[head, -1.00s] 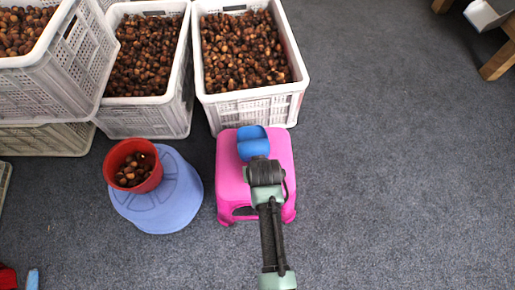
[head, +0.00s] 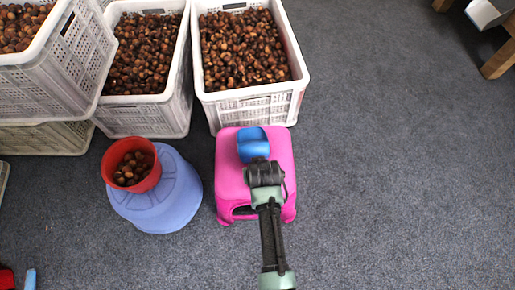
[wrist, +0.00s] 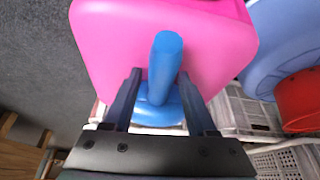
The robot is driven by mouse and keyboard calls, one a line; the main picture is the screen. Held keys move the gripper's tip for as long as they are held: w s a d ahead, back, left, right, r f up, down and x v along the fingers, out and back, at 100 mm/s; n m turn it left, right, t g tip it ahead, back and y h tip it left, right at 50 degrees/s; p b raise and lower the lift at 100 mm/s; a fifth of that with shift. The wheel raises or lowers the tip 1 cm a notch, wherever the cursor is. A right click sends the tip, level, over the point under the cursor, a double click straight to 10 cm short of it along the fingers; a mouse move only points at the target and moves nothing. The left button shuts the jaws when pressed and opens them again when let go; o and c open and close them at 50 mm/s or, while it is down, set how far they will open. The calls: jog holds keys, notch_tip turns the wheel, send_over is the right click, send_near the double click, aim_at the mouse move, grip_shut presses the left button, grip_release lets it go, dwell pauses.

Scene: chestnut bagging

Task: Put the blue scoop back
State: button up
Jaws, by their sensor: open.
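The blue scoop (head: 252,143) lies on top of the pink stool (head: 228,180). In the wrist view the scoop's handle (wrist: 165,62) points up and away between the two fingers, with its wider bowl behind it. My gripper (wrist: 162,85) is open, one finger on each side of the scoop; I see no clear contact. In the head view my wrist covers the handle and the fingertips. The pink stool fills much of the wrist view (wrist: 110,40).
A red bucket (head: 110,170) with chestnuts stands on a blue stool (head: 180,195) at left. White crates (head: 255,105) full of chestnuts stand behind the stools. Carpet at the right (head: 400,170) is clear. A wooden piece of furniture (head: 499,60) is at the top right.

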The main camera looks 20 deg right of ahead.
jog(key=p+v, duration=0.6)
jog(key=v, duration=0.6)
jog(key=shift+p, duration=0.4)
jog(key=w+r+t+h, duration=0.1)
jog(key=w+r+t, duration=0.4)
jog(key=w+r, duration=0.75)
jog(key=w+a+r+n+t, duration=0.1)
jog(key=w+a+r+t, duration=0.15)
jog(key=r, duration=1.05)
jog(key=w+a+r+n+t, duration=0.15)
jog(key=r+t, duration=0.25)
jog(key=r, duration=0.9)
jog(key=s+a+r+t, duration=0.2)
jog(key=s+r+t, duration=0.1)
jog(key=r, duration=0.8)
jog(key=s+a+r+t+y, duration=0.1)
jog(key=s+a+r+t, duration=0.2)
jog(key=s+r, duration=0.3)
jog(key=s+a+r+t+y, duration=0.1)
jog(key=s+a+r+t, duration=0.2)
jog(key=r, duration=1.3)
jog(key=shift+s+r+n+t, duration=0.25)
jog(key=shift+s+n+t, duration=0.1)
jog(key=shift+s+t, duration=0.8)
jog(key=shift+w+r, duration=0.1)
